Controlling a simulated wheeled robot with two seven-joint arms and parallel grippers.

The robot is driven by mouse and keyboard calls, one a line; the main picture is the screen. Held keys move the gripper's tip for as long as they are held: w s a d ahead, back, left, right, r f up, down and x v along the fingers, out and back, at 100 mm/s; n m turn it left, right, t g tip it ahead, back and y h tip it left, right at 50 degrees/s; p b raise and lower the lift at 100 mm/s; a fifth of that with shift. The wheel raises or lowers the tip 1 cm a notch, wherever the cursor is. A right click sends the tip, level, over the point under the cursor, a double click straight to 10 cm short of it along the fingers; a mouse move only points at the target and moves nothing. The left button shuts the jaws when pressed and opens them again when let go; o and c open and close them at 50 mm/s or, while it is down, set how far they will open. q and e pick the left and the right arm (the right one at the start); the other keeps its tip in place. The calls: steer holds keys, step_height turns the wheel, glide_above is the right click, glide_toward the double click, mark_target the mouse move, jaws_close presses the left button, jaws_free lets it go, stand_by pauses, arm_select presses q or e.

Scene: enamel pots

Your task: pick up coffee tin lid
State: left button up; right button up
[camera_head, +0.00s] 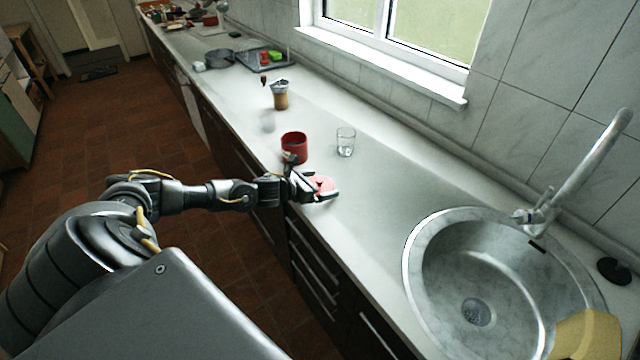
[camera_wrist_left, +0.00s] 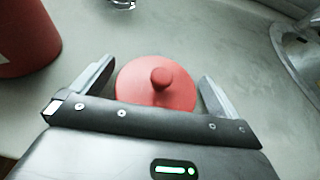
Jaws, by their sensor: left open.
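The coffee tin lid (camera_head: 324,184) is a round red disc with a small knob, lying on the counter near its front edge. It also shows in the left wrist view (camera_wrist_left: 158,82), between the two fingers. My left gripper (camera_head: 312,187) is open, with one finger on each side of the lid and a gap to it on both sides. The near edge of the lid is hidden behind the gripper body. The red open tin (camera_head: 294,147) stands just behind the lid; part of it shows in the left wrist view (camera_wrist_left: 24,40).
A clear glass (camera_head: 346,142) stands right of the tin. A jar (camera_head: 280,95) is farther back. A round sink (camera_head: 412,262) with a tap (camera_head: 590,160) is at the right. The counter (camera_head: 385,195) between lid and sink is clear.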

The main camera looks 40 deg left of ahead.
arm_select(q)
steer(key=shift+w, duration=0.1)
steer(key=c, duration=0.8)
steer(key=shift+r+b, duration=0.45)
steer(key=shift+r, duration=0.05)
steer(key=s+a+r+b, duration=0.1)
steer(key=r, duration=0.1)
steer(key=s+r, duration=0.1)
steer(key=r, duration=0.1)
steer(key=s+a+r+b, duration=0.1)
steer(key=r, duration=0.1)
steer(key=shift+s+a+r+b, duration=0.3)
steer(key=shift+s+r+b, duration=0.05)
steer(key=shift+s+r, duration=0.05)
steer(key=s+a+r+b, duration=0.3)
steer(key=s+a+r, duration=0.1)
steer(key=s, duration=0.4)
steer(key=shift+a+r, duration=0.3)
steer(key=shift+r, duration=0.25)
